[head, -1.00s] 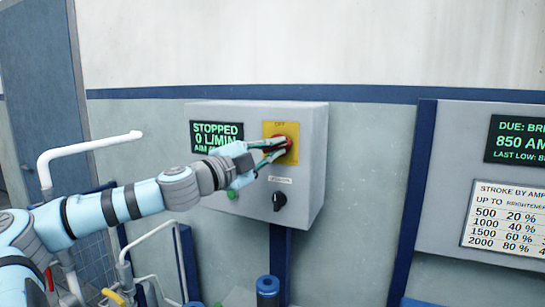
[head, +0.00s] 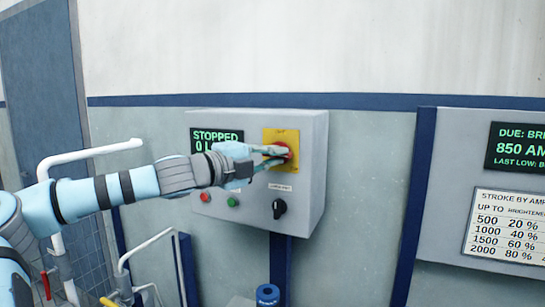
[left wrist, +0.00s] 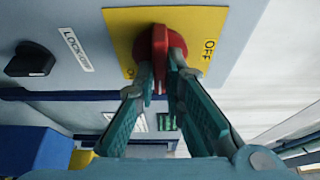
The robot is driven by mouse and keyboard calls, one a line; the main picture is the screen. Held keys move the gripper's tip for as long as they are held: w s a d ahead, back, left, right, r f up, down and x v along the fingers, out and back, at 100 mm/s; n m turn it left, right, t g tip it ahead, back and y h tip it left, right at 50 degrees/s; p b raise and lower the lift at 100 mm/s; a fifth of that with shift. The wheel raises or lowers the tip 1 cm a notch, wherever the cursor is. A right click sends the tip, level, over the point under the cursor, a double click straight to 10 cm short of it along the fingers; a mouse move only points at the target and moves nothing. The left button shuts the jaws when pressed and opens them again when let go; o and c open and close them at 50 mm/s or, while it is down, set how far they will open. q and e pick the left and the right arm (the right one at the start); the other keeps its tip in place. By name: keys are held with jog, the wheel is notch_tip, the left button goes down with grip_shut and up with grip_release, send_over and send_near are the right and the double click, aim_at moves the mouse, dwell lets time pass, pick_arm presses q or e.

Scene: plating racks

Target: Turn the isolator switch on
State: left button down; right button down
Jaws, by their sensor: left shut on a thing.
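The isolator switch is a red rotary knob (head: 281,153) on a yellow plate (head: 281,136) on the grey control box. My left gripper (head: 279,156) reaches it from the left and is shut on the knob. In the left wrist view the knob (left wrist: 158,45) sits between my left fingertips (left wrist: 160,75), one on each side. There the plate reads OFF at the right, and a partly hidden mark shows at its lower left. The fingers cover part of the knob, so its exact angle is hard to tell. My right gripper is not in view.
The box (head: 310,170) carries a screen (head: 212,137) reading STOPPED, partly hidden by my gripper. Below are a red button (head: 205,197), a green button (head: 233,202) and a black selector (head: 279,208). White pipe rails (head: 95,150) stand at left; another panel (head: 450,200) is at right.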

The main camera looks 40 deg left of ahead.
pick_arm(q)
jog(key=shift+f, duration=0.1)
jog(key=c, duration=1.7)
grip_release()
jog(key=shift+n, duration=0.3)
